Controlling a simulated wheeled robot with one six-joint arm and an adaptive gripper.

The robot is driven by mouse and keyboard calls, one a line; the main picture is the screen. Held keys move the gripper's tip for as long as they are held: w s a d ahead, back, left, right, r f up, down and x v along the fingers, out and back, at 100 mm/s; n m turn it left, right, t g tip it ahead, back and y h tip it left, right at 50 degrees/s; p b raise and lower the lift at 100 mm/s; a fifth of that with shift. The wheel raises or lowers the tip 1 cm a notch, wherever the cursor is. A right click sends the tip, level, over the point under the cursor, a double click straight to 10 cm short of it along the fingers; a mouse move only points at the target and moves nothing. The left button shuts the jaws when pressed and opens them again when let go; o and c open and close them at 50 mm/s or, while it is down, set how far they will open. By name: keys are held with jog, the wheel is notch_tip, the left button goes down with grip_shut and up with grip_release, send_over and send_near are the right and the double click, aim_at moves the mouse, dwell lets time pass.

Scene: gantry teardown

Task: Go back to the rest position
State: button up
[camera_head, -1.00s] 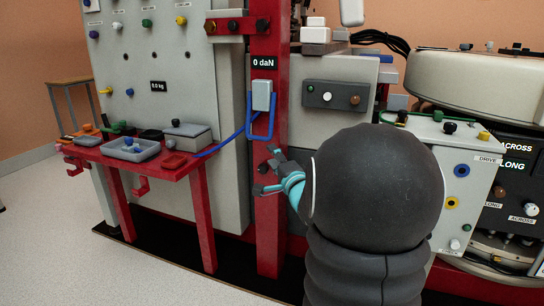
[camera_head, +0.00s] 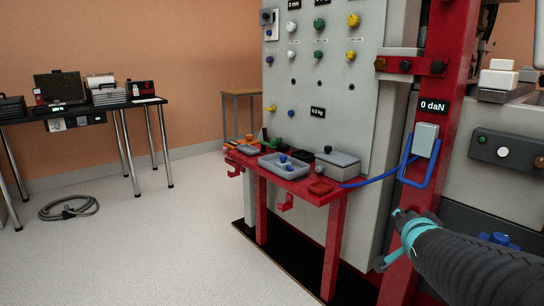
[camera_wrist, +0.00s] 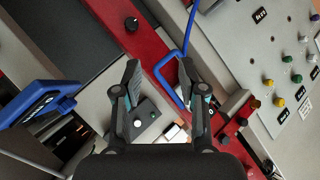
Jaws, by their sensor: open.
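My gripper (camera_head: 393,241) is at the lower right in the head view, in front of the red upright (camera_head: 447,75) of the gantry. In the wrist view my gripper (camera_wrist: 160,80) has its two dark fingers spread apart. Nothing is held between them. A blue loop (camera_head: 412,172) hangs below a pale box on the red upright, and the blue loop (camera_wrist: 168,72) also shows beyond the fingertips in the wrist view. Whether the fingers touch anything cannot be told from the head view, but they look clear.
A red shelf (camera_head: 318,196) with trays and small parts juts out from the grey panel (camera_head: 330,75). A black table (camera_head: 75,108) with equipment stands at the far left, with a coiled cable (camera_head: 69,208) on the floor. The floor (camera_head: 170,235) between is clear.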

jog(key=s+a+f+n+g+y+p, duration=0.1)
jog(key=s+a+n, duration=0.4)
jog(key=s, duration=0.6)
jog(key=s+a+f+n+g+y+p, duration=0.2)
jog(key=s+a+n+g, duration=0.4)
jog(key=s+a, duration=0.3)
jog(key=s, duration=0.3)
jog(key=shift+a+g+y+p, duration=0.25)
jog(key=shift+g+y+p, duration=0.05)
jog(key=shift+y+p, duration=0.1)
jog(key=shift+f, duration=0.1)
